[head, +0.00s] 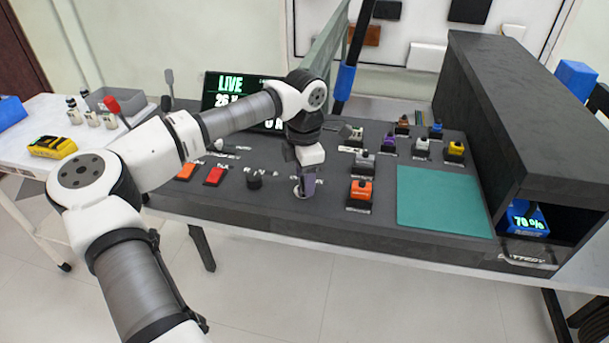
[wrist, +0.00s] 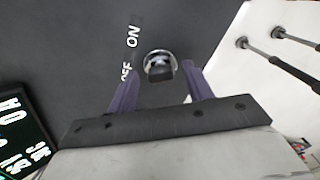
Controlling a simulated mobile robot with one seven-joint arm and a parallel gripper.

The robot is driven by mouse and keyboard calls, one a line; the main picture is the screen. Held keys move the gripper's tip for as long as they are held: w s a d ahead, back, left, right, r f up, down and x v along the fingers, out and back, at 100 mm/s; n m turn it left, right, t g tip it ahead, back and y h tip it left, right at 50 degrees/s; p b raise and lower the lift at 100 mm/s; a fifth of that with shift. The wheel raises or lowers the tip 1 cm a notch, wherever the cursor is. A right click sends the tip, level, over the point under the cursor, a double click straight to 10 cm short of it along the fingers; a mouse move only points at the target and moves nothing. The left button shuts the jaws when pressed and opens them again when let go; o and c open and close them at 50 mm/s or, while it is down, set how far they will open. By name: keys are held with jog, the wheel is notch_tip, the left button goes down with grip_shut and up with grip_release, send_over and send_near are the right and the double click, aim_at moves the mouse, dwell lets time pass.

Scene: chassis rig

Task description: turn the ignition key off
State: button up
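The ignition switch is a round silver collar with a small dark key (wrist: 161,69) in it, set in the dark panel. White ON and OFF lettering (wrist: 131,52) lies just left of it in the wrist view. Which word the key points to I cannot tell. My gripper (wrist: 160,80) has its two purple fingers apart, one on each side of the key, with gaps showing. In the head view my gripper (head: 308,188) points down at the switch collar (head: 298,192), which it partly hides.
A teal mat (head: 444,201) lies farther right beside a dark raised housing (head: 530,130). A LIVE display (head: 225,85) stands behind my arm.

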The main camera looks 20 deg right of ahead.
notch_tip(320, 180, up, 14)
jog(key=b, duration=0.1)
dwell(0.5)
jog(key=shift+f, duration=0.1)
